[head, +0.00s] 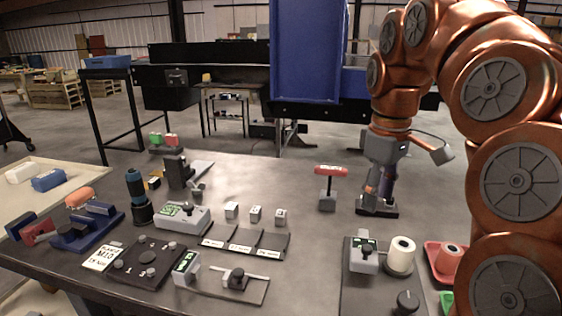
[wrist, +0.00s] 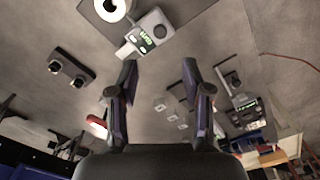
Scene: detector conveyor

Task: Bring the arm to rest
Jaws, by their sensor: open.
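My gripper (head: 380,188) hangs at the end of my copper arm, on the right of the head view, pointing down in front of or above a small black block (head: 377,209); the head view does not settle how far apart they are. In the wrist view my gripper (wrist: 159,65) has its two dark fingers spread with a clear gap and nothing held between them. Beyond the fingers the wrist view shows a grey device with a green display (wrist: 150,38).
A red-topped T-shaped stand (head: 329,185) is just left of my gripper. Several small white cubes (head: 255,213) stand on the grey table (head: 310,250). A white roll (head: 401,254) and red tray (head: 436,262) are near my arm. A blue panel (head: 308,50) rises behind.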

